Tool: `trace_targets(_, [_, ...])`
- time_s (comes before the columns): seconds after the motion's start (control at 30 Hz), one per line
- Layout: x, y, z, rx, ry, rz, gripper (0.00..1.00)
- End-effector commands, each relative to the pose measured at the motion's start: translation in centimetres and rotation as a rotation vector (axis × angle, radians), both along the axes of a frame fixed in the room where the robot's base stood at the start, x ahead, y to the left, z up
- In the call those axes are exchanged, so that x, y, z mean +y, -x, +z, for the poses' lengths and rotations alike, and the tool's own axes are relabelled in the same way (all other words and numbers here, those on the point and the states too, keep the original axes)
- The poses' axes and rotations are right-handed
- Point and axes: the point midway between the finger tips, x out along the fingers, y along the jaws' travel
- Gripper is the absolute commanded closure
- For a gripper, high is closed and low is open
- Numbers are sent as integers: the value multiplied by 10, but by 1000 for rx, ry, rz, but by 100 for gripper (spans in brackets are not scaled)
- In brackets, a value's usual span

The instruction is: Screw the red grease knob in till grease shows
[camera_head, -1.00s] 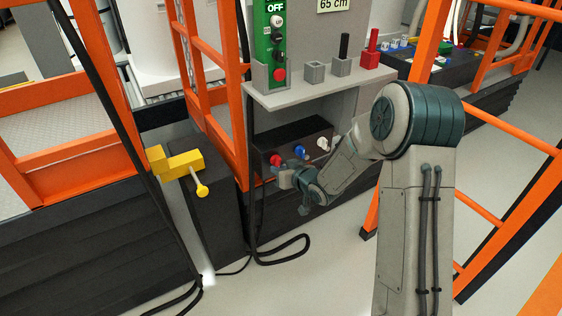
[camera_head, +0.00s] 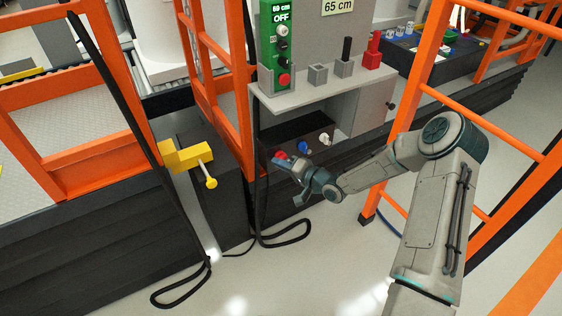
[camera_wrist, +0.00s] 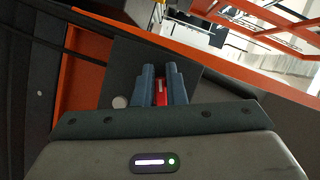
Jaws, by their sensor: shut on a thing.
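The red knob (camera_head: 281,156) is the left one in a row on a dark box under the grey shelf. A blue knob (camera_head: 303,147) and a white knob (camera_head: 325,138) sit to its right. My gripper (camera_head: 286,161) is at the red knob, coming from the lower right. In the wrist view my gripper (camera_wrist: 162,85) is shut on the red knob (camera_wrist: 161,93), which shows as a red strip between the two fingers. The fingers hide much of the knob. I see no grease, and the area around the knob is partly hidden.
A yellow bracket with a lever (camera_head: 188,158) stands out to the left. Black cables (camera_head: 285,237) loop on the floor. Orange rails (camera_head: 402,120) stand close to my arm at the right. A grey shelf (camera_head: 320,85) with a green switch panel (camera_head: 279,45) is above the knobs.

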Motion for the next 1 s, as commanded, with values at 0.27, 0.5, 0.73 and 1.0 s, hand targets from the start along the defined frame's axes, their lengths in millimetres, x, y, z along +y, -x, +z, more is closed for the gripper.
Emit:
trace_targets(0.27, [-4,-7,8,131,-228,-16,100])
trace_targets(0.5, [-4,-7,9,259,-418,-16,100])
trace_targets(0.73, [-5,-7,10,383,-598,-17,100])
trace_targets(1.0, [-6,-8,11,525,-811,-17,100])
